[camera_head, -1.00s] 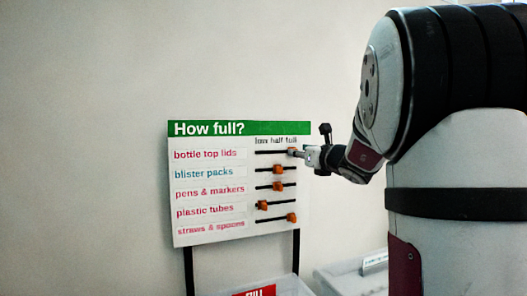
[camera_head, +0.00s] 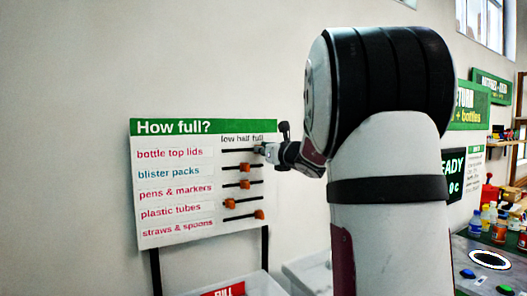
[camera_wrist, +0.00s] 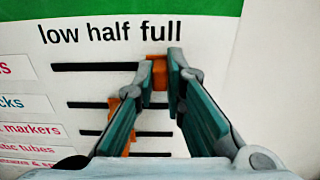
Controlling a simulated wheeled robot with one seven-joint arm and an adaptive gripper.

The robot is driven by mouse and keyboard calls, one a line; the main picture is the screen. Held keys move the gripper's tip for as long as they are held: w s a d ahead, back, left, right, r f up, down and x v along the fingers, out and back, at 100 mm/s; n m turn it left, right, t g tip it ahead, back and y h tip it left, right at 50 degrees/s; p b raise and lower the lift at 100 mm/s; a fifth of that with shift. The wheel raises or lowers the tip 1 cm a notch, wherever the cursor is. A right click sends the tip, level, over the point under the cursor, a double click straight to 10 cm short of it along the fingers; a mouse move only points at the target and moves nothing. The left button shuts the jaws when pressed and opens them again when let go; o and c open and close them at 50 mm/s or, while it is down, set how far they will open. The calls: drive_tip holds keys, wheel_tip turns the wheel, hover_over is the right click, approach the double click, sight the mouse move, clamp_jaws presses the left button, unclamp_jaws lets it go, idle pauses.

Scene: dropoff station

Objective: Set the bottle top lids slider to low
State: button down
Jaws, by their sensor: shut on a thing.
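The white "How full?" board (camera_head: 180,222) has a column of labelled black slots with orange knobs, under "low half full". The bottle top lids slider (camera_wrist: 159,74) is an orange knob at the right end of the top slot, under "full". My gripper (camera_wrist: 161,66) is shut on this knob, one green finger on each side. In the head view my gripper (camera_head: 264,150) reaches in from the right and mostly hides the knob. The top slot (camera_wrist: 95,67) is bare to the left of it.
Just below, the blister packs knob (camera_head: 245,168) and the pens & markers knob (camera_head: 245,184) sit near the middle of their slots. Pale bins stand under the board. At far right, a counter holds several bottles (camera_head: 500,228).

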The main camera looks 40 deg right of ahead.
drive_tip(key=a+b, duration=0.2)
drive_tip(key=a, duration=0.1)
drive_tip(key=w+a+b, duration=0.1)
drive_tip(key=a+b, duration=0.1)
drive_tip(key=w+a+b, duration=0.1)
drive_tip(key=a+b, duration=0.1)
drive_tip(key=a, duration=0.1)
drive_tip(key=shift+w+a+f, duration=0.1)
drive_tip(key=shift+w+a, duration=0.15)
drive_tip(key=shift+a, duration=0.05)
drive_tip(key=shift+w+a+b, duration=0.1)
drive_tip(key=shift+a+b, duration=0.3)
drive_tip(key=shift+a, duration=0.3)
drive_tip(key=c, duration=1.6)
unclamp_jaws()
drive_tip(key=shift+a, duration=0.15)
drive_tip(key=shift+c, duration=0.2)
drive_tip(key=shift+s, duration=0.2)
approach(226, 150)
drive_tip(key=v, duration=0.6)
drive_tip(key=shift+f, duration=0.1)
